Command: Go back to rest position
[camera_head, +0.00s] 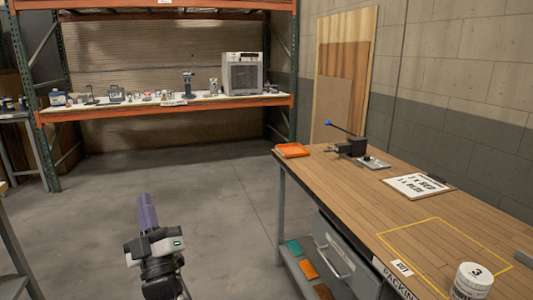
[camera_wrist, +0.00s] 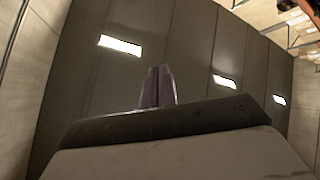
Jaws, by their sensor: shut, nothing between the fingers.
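My gripper (camera_head: 147,211) stands at the lower left of the head view, over the bare floor. Its purple fingers point up and are closed together with nothing held. In the wrist view the two fingers (camera_wrist: 158,86) stand side by side against the dark ceiling with its bright lamps. The gripper is apart from the workbench and from the rack, touching nothing.
A wooden workbench (camera_head: 350,195) is at the right, with an orange tray (camera_head: 292,150), a black press (camera_head: 352,146), a sign (camera_head: 418,186) and a white jar (camera_head: 472,281). An orange rack (camera_head: 200,107) holds a printer (camera_head: 242,73) behind. The grey floor between is clear.

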